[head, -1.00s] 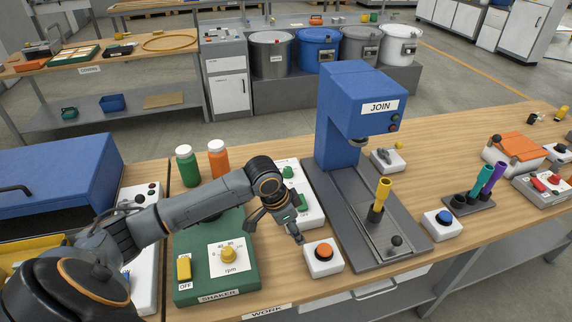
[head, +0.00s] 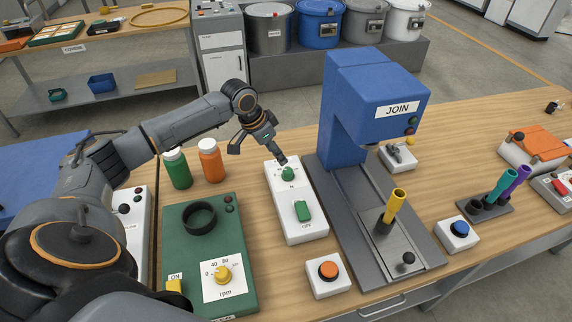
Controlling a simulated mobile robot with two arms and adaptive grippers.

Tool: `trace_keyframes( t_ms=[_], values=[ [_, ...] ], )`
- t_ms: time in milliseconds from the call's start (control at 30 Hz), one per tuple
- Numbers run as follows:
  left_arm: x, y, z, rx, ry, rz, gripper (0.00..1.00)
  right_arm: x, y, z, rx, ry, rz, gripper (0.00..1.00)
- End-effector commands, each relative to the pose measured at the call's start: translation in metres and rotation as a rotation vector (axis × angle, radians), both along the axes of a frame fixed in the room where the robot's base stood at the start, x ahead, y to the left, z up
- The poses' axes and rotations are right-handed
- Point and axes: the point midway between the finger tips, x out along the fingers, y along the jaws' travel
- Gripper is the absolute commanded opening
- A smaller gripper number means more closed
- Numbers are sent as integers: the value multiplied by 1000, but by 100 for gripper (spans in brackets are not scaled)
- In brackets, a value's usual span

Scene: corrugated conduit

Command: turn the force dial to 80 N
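The force dial (head: 288,173) is a round green knob at the far end of a white control box (head: 285,222), with an "N" mark below it. Its scale numbers are too small and partly covered to read, so I cannot tell its setting. A green switch (head: 303,211) marked OFF is nearer on the same box. My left gripper (head: 258,153) hangs over the far end of the box, its fingers spread and empty. One finger comes down at the dial; I cannot tell whether it touches. My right gripper is not in view.
The blue JOIN press (head: 352,100) stands right of the box. The green shaker (head: 181,235) with a yellow rpm dial (head: 222,275) is at left. An orange button (head: 328,271) is in front.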

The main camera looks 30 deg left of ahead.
Motion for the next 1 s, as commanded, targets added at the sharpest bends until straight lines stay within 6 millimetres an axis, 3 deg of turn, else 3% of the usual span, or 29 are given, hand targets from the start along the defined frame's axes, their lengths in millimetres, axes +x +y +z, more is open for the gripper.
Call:
trace_keyframes(
  t_ms=[167, 400, 567, 867, 1000],
  values=[
    [13, -8, -36, -2, 4, -1, 53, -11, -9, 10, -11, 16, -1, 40],
    [27, -14, -74, -1, 3, 0, 53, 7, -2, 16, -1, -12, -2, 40],
    [32, -16, -85, 0, 1, -1, 53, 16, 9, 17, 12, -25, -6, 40],
    [32, -16, -88, 2, 1, -2, 53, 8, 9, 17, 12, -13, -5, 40],
    [32, -16, -88, 1, 1, -2, 28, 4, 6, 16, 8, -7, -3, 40]
  ],
)
